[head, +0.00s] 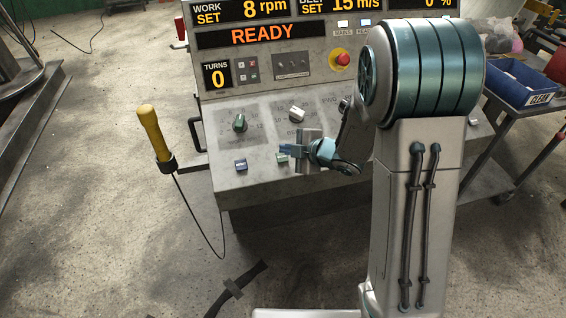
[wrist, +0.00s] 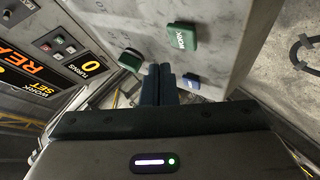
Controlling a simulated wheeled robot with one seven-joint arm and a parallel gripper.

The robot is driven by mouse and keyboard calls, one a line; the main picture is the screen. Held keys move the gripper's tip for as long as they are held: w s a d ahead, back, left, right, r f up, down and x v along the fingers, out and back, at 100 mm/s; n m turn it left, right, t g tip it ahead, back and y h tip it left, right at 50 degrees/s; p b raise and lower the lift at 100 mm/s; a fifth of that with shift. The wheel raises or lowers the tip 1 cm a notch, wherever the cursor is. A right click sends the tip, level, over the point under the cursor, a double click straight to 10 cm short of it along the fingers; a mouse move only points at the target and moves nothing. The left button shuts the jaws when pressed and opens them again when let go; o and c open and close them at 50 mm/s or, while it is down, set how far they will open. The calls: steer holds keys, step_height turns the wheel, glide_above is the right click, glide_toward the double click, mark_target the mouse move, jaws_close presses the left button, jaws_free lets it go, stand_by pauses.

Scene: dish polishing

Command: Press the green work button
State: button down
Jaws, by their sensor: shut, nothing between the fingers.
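The green work button (wrist: 181,37), a square cap lettered WORK, stands out from the grey console face in the wrist view. It also shows in the head view (head: 282,158), small and partly hidden by my gripper. My gripper (head: 284,148) is in front of the lower console panel in the head view, close to the button. Its fingers (wrist: 159,72) are shut and empty in the wrist view. There the fingertips lie below and left of the green button, and I see no contact with it.
A blue button (head: 240,164) and a green knob (head: 239,123) sit left of my gripper on the console (head: 265,183). A white knob (head: 297,115) is above it. A red emergency stop (head: 342,59) is higher up. The display reads READY (head: 263,34). A yellow-handled pendant (head: 153,133) stands at left.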

mark_target(282, 157)
steer(key=shift+w+f+b, duration=0.3)
steer(key=shift+f+b, duration=0.05)
steer(key=shift+f, duration=0.5)
steer(key=shift+f, duration=0.1)
stand_by(1.3)
steer(key=shift+w+a+f+b, duration=0.1)
steer(key=shift+f+b, duration=0.2)
steer(key=shift+b, duration=0.15)
